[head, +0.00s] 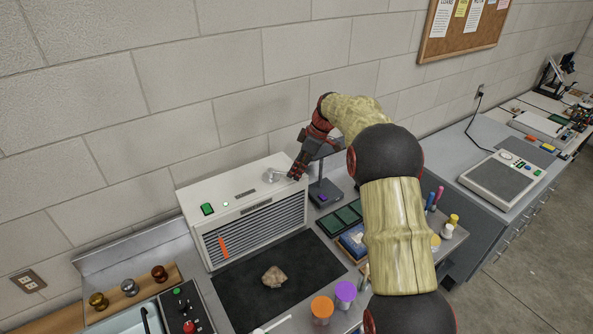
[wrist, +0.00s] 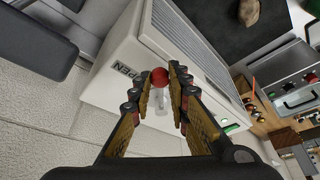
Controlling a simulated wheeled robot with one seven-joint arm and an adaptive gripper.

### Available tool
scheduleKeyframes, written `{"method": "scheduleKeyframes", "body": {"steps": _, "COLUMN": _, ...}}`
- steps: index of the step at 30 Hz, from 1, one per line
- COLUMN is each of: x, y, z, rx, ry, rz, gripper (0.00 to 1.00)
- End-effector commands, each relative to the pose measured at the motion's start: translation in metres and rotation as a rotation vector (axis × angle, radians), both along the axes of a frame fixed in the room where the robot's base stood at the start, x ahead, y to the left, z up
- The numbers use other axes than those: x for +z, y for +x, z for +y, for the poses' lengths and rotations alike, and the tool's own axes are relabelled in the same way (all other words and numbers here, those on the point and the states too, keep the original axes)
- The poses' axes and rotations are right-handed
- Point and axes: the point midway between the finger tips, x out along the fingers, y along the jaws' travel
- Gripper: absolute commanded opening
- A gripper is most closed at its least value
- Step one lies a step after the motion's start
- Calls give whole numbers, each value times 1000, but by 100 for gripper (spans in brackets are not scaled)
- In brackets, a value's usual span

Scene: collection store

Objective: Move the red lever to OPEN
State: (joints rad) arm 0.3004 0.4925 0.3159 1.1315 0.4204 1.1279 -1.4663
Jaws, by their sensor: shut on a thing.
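The red lever has a round red knob (wrist: 159,77) on a pale shaft, seen in the wrist view. It stands on top of a white cabinet (head: 235,190) with a louvred front. My gripper (wrist: 166,84) is shut on the lever, with its fingers on both sides just below or around the knob. In the head view my gripper (head: 296,174) is at the cabinet's right end and hides the knob.
A green switch (head: 207,209) is on the cabinet's left. A dark mat (head: 240,293) with a brown rock (head: 274,277) lies in front. A dark stand (head: 323,190) is close to the right of my gripper. Jars with orange (head: 322,306) and purple (head: 345,291) lids stand near the front.

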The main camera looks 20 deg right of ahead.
Motion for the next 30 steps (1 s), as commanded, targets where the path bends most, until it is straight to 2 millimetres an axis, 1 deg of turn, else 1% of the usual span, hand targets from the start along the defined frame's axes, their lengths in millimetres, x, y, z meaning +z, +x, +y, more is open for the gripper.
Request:
{"method": "scheduleKeyframes", "body": {"steps": 1, "x": 1, "y": 1, "z": 0, "rx": -1, "ry": -1, "rz": -4, "gripper": 19}}
{"method": "scheduleKeyframes", "body": {"steps": 10, "x": 0, "y": 1, "z": 0, "rx": -1, "ry": -1, "rz": -2, "gripper": 36}}
{"method": "scheduleKeyframes", "body": {"steps": 20, "x": 3, "y": 0, "z": -1, "rx": -1, "ry": -1, "rz": -2, "gripper": 36}}
{"method": "scheduleKeyframes", "body": {"steps": 23, "x": 11, "y": -2, "z": -4, "rx": -1, "ry": -1, "rz": -3, "gripper": 36}}
{"method": "scheduleKeyframes", "body": {"steps": 25, "x": 21, "y": -4, "z": -8, "rx": -2, "ry": -2, "rz": -4, "gripper": 36}}
{"method": "scheduleKeyframes", "body": {"steps": 30, "x": 54, "y": -11, "z": -19, "rx": -2, "ry": -2, "rz": -5, "gripper": 36}}
